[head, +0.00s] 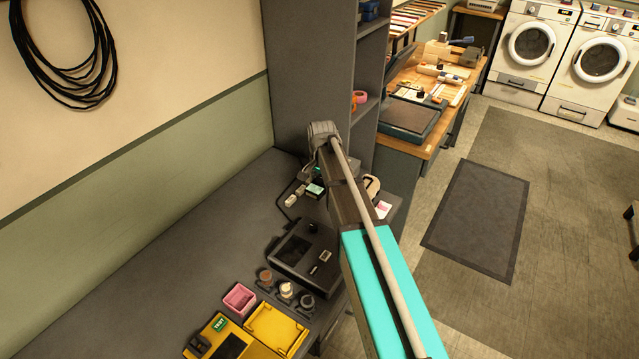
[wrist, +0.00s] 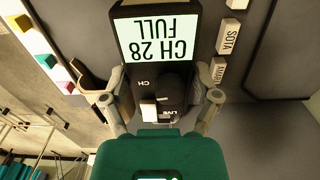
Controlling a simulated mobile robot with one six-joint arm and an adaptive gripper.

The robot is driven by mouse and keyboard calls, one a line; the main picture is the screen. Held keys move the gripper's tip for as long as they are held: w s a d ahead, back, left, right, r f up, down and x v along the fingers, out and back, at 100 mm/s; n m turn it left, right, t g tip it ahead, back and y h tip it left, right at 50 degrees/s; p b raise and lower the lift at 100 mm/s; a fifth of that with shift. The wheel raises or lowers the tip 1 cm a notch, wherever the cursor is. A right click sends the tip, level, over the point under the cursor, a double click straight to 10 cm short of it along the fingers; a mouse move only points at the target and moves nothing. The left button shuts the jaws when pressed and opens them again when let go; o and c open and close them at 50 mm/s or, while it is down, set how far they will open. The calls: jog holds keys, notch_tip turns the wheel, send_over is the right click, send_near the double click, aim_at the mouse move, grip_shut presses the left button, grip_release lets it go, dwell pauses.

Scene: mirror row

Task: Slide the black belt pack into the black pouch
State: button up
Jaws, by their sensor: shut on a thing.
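My gripper (wrist: 162,98) is shut on a small black body with white "CH" and "LIVE" lettering, which I take to be the black belt pack (wrist: 171,84). Its lower part is hidden behind my dark green housing. Just beyond the fingers is a lit screen in a black frame (wrist: 155,31), reading "CH 28 FULL" upside down. I cannot tell if it is part of the pack. I cannot make out the black pouch for certain in either view.
White name tags (wrist: 232,37) lie right of the screen. On the grey bench are a black case (head: 302,248), several small round pots (head: 286,290), a pink tray (head: 239,299) and a yellow case (head: 277,327). A grey shelf unit (head: 320,75) stands behind. The bench's left side is clear.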

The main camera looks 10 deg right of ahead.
aim_at(321, 205)
jog(key=shift+f+b, duration=3.55)
jog(key=shift+f, duration=0.15)
jog(key=o, duration=1.1)
jog(key=shift+r, duration=0.1)
